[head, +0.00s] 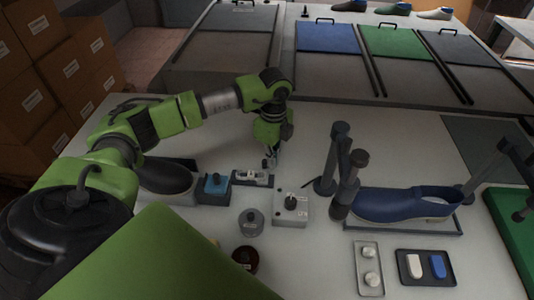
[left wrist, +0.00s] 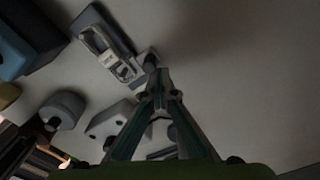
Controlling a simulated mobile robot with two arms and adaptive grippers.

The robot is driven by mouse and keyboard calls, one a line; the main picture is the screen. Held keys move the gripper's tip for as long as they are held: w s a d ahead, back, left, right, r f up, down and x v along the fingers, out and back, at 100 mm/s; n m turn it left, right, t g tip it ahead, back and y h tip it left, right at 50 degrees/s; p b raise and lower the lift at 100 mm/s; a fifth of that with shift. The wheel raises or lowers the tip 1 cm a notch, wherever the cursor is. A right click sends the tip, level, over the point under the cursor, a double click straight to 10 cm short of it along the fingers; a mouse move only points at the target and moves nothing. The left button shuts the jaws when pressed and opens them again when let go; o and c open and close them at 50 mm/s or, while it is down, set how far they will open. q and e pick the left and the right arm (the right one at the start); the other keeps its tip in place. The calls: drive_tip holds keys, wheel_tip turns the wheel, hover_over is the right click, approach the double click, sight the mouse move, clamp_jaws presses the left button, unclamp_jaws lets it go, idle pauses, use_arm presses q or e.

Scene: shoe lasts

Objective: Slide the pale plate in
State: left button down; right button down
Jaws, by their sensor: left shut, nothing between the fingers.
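The pale plate (left wrist: 112,58) is a small light piece with a label, lying in a dark grey holder (left wrist: 88,18) in the left wrist view. Its end with an upright grey post (left wrist: 150,63) sticks out past the holder. In the head view the pale plate (head: 252,176) and the dark holder (head: 238,181) sit on the white table, left of the centre. My left gripper (head: 270,160) is shut and empty, pointing down at the post end of the plate. Its fingertips (left wrist: 158,78) appear right beside the post; I cannot tell whether they touch. My right gripper is not in view.
A grey round knob (head: 251,221) is in front. A blue shoe (head: 407,203) lies between dark posts at right. The table behind the gripper is clear.

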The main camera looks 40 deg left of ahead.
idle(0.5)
use_arm(q)
drive_tip(key=shift+w+d, duration=0.2)
drive_tip(key=shift+d, duration=0.05)
wheel_tip(320, 180, up, 8)
drive_tip(key=p, duration=0.5)
drive_tip(key=shift+p, duration=0.4)
